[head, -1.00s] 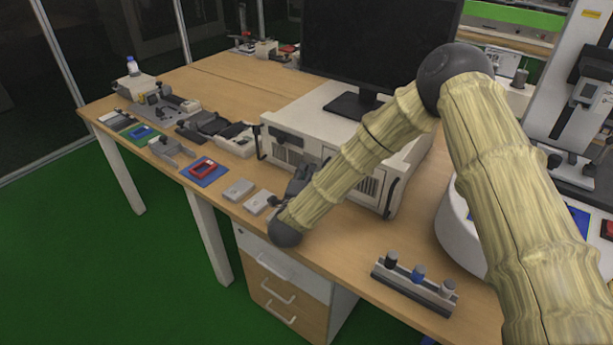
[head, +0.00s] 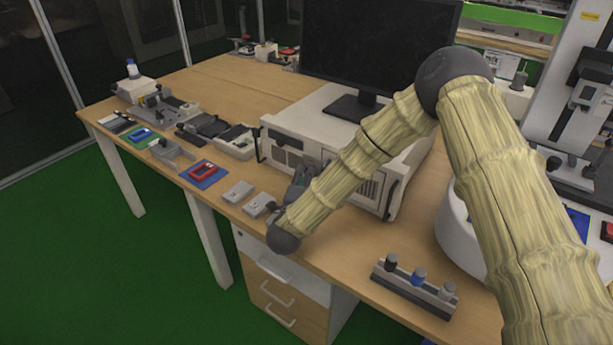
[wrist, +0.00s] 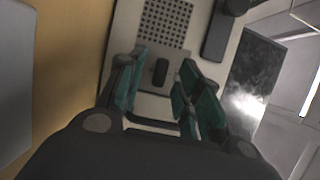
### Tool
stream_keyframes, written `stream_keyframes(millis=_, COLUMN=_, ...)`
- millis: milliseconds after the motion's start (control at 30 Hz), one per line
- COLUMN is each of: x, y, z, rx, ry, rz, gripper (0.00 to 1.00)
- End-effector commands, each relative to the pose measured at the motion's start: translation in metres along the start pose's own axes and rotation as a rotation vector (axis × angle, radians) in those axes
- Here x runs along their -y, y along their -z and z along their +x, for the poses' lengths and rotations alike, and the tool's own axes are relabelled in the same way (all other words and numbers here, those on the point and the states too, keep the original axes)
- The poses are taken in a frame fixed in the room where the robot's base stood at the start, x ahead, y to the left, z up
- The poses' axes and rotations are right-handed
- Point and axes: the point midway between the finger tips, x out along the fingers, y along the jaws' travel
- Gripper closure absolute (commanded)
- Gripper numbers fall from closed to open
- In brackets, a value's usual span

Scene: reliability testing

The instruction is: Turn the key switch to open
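A small black upright key switch (wrist: 160,72) is on the light front panel (wrist: 142,20) in the wrist view, below a perforated grille. My gripper (wrist: 163,90) is open, with teal-padded fingers on the left and right of the switch. I see no clear contact, and its depth relative to the switch is hard to judge. In the head view, the white equipment case (head: 305,125) stands on the desk under the monitor. My dark gripper (head: 300,184) is in front of its left part, partly hidden by my arm. The switch cannot be made out there.
A black handle (wrist: 224,28) sticks out right of the grille. Two small grey boxes (head: 238,191) lie left of my gripper. A strip with three knobs (head: 415,287) sits near the desk's front edge. Several small fixtures line the desk's left side.

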Motion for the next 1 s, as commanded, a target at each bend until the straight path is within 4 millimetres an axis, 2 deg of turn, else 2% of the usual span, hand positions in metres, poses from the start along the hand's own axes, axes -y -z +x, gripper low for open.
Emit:
stream_keyframes(millis=300, x=-0.001, y=-0.001, z=-0.057, rx=0.004, ry=-0.004, rz=-0.001, gripper=0.65)
stream_keyframes(millis=500, x=-0.001, y=0.000, z=-0.089, rx=0.002, ry=-0.003, rz=0.000, gripper=0.65)
stream_keyframes(millis=700, x=-0.001, y=0.000, z=-0.105, rx=0.001, ry=-0.002, rz=0.000, gripper=0.65)
stream_keyframes(millis=1000, x=0.000, y=0.000, z=-0.109, rx=0.001, ry=-0.002, rz=0.000, gripper=0.65)
